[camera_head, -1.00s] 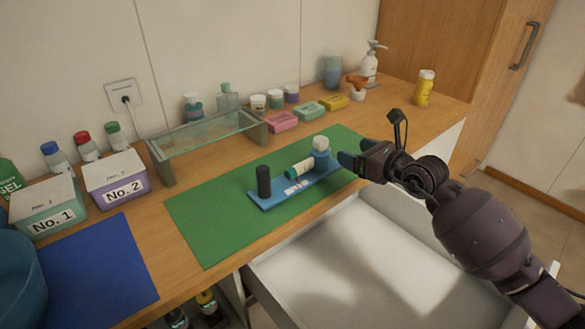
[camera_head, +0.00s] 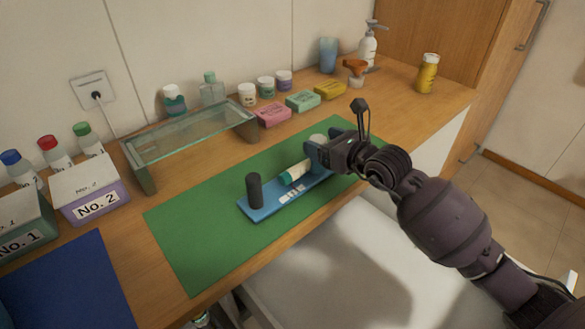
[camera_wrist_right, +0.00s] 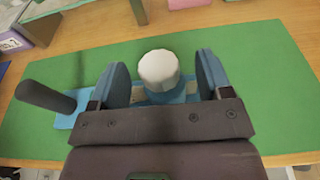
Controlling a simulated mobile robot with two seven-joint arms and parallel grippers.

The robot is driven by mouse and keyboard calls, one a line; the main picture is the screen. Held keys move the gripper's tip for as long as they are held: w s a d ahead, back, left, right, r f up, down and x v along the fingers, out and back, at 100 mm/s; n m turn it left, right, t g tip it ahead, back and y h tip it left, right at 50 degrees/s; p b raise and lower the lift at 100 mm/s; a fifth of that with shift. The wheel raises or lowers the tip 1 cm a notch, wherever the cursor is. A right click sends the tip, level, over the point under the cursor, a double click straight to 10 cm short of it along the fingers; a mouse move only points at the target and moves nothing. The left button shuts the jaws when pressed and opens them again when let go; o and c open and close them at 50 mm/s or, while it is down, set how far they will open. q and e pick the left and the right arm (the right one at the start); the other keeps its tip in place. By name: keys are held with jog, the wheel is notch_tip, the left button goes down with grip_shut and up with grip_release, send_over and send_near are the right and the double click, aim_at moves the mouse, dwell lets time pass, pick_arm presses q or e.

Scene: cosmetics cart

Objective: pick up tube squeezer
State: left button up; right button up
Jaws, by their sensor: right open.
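The tube squeezer is a blue flat base (camera_head: 257,207) on the green mat, with an upright black handle (camera_head: 254,190) at its left end. A white tube with a teal cap (camera_head: 288,177) lies on it. At its right end stands a blue part with a white round top (camera_wrist_right: 159,70), mostly hidden by my gripper in the head view. My right gripper (camera_head: 318,152) is open, its blue fingers on either side of this white top, with visible gaps in the right wrist view. My left gripper is out of view.
A green mat (camera_head: 190,240) lies under the squeezer. Behind it are a glass shelf (camera_head: 190,136), pink (camera_head: 271,114), green (camera_head: 303,101) and yellow (camera_head: 330,89) boxes, and several jars. Box No. 2 (camera_head: 90,190) stands at left. An open white drawer (camera_head: 330,270) is in front.

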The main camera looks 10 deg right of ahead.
jog(key=shift+w+a, duration=0.1)
jog(key=shift+c, duration=0.6)
jog(key=c, duration=1.2)
grip_shut()
jog(key=shift+r, duration=0.2)
